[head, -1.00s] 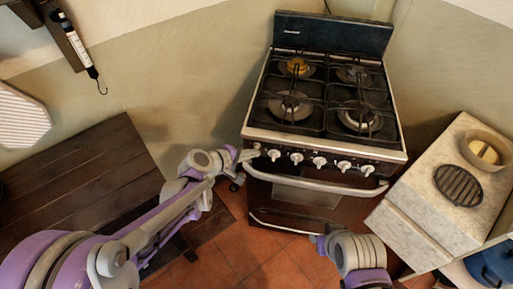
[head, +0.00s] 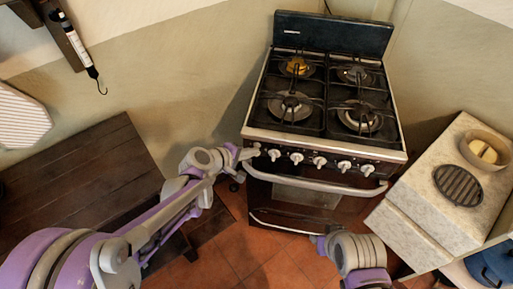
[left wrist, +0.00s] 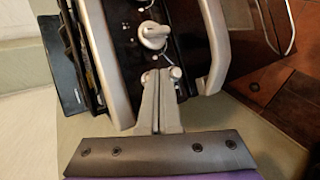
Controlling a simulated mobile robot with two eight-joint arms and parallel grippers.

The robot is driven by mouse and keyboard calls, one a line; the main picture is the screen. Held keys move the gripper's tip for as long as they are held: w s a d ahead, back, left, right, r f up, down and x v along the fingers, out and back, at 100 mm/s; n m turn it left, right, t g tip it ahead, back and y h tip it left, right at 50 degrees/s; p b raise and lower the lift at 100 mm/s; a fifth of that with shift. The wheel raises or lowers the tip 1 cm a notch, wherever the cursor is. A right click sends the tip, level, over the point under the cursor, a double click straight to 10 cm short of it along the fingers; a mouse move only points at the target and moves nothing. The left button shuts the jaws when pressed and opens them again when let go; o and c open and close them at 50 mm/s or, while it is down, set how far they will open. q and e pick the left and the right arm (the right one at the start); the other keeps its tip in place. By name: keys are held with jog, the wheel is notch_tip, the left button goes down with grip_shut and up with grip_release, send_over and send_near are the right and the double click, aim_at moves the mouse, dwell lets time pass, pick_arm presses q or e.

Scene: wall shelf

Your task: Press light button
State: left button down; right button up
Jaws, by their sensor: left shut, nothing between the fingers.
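The stove (head: 325,135) stands at the back centre, with a row of knobs (head: 297,158) on its front panel. My left gripper (head: 254,153) is at the left end of that panel. In the left wrist view its two fingers (left wrist: 161,72) are shut together with nothing between them. Their tips are at the panel between two small round buttons (left wrist: 147,77) (left wrist: 176,73), just below a knob (left wrist: 153,36). I cannot tell whether the tips touch a button, or which one is the light button. My right arm shows at the bottom, but its fingers are not visible.
The oven handle (head: 315,184) runs across the stove front, close to my left gripper. A dark wooden table (head: 75,175) stands at the left. A pale counter (head: 432,205) with a bowl (head: 486,150) and a round dark grate (head: 458,185) is at the right.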

pick_arm(q)
jog(key=shift+w, duration=0.15)
dwell(0.3)
jog(key=shift+s+a, duration=0.1)
jog(key=shift+s, duration=0.25)
jog(key=s+a, duration=0.1)
jog(key=s, duration=0.5)
jog(key=shift+a, duration=0.15)
dwell(0.5)
jog(key=s+a+r+m+g+y+p, duration=0.1)
jog(key=s+a+r+m+y+p, duration=0.2)
jog(key=s+a, duration=0.4)
jog(key=s+a+r+m+g+y+p, duration=0.1)
jog(key=s+a+r+m+y+p, duration=0.2)
jog(key=s+a, duration=0.5)
jog(key=s+r+m+y, duration=0.1)
jog(key=s+m+y, duration=0.1)
jog(key=s+m, duration=0.1)
jog(key=shift+s+r+p, duration=0.25)
jog(key=shift+s+p, duration=0.15)
jog(key=shift+s, duration=0.05)
jog(key=shift+a, duration=0.1)
